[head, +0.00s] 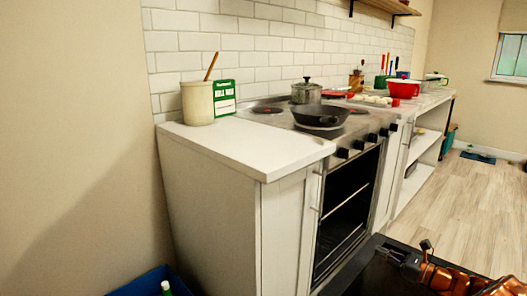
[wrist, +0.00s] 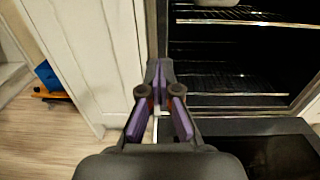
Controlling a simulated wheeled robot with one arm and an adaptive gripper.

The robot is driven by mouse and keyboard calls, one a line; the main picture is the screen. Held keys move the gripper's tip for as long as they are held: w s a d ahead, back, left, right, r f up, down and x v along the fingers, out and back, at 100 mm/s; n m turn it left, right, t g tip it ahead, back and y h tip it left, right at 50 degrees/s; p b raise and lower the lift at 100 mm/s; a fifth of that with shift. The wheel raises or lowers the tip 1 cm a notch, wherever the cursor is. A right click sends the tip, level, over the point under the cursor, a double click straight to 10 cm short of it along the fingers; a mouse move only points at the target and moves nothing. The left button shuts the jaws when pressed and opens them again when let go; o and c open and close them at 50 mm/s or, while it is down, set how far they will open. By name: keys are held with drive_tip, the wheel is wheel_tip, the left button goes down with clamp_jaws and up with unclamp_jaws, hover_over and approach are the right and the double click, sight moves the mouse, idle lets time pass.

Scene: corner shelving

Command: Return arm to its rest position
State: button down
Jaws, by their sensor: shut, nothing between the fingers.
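My arm, with orange and dark links, shows at the lower right of the head view (head: 450,279), low in front of the oven. In the wrist view my gripper (wrist: 158,72) points away from the camera with its purple-sided fingers drawn together at the tips. It is shut and holds nothing. It lies in front of a white cabinet panel, left of the oven opening. Its exact gap to the panel cannot be told.
The oven (head: 347,216) is open, with wire racks inside (wrist: 235,93). A dark panel, apparently its lowered door (wrist: 285,150), lies below the opening. A pan (head: 320,115) and pot (head: 306,92) stand on the stove. The wood floor (head: 455,215) at right looks clear.

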drive_tip(key=s+a+r+n+g+y+p, duration=0.35)
drive_tip(key=a+r+n+g+p, duration=0.45)
drive_tip(key=a+r, duration=1.1)
drive_tip(key=s+a+r+n+g+h+p, duration=0.3)
drive_tip(key=s+a+r+n+g+p, duration=0.5)
drive_tip(key=s+a+r, duration=0.6)
drive_tip(key=s+r+n+h+p, duration=0.2)
drive_tip(key=s+n+h+p, duration=0.15)
drive_tip(key=s, duration=0.55)
drive_tip(key=s+r+n+h+p, duration=0.2)
drive_tip(key=s+n+h+p, duration=0.15)
drive_tip(key=s, duration=0.55)
drive_tip(key=s+d+r+n+h+p, duration=0.1)
drive_tip(key=s+d+r+h+p, duration=0.1)
drive_tip(key=s+d+p, duration=0.3)
drive_tip(key=s+d+r+n+t+h+p, duration=0.1)
drive_tip(key=s+d+r+n+h+p, duration=0.1)
drive_tip(key=s+d, duration=0.5)
drive_tip(key=d+r+h+p, duration=0.1)
drive_tip(key=h+p, duration=0.1)
drive_tip(key=shift+s+n+t+p, duration=0.3)
drive_tip(key=shift+s+p, duration=0.05)
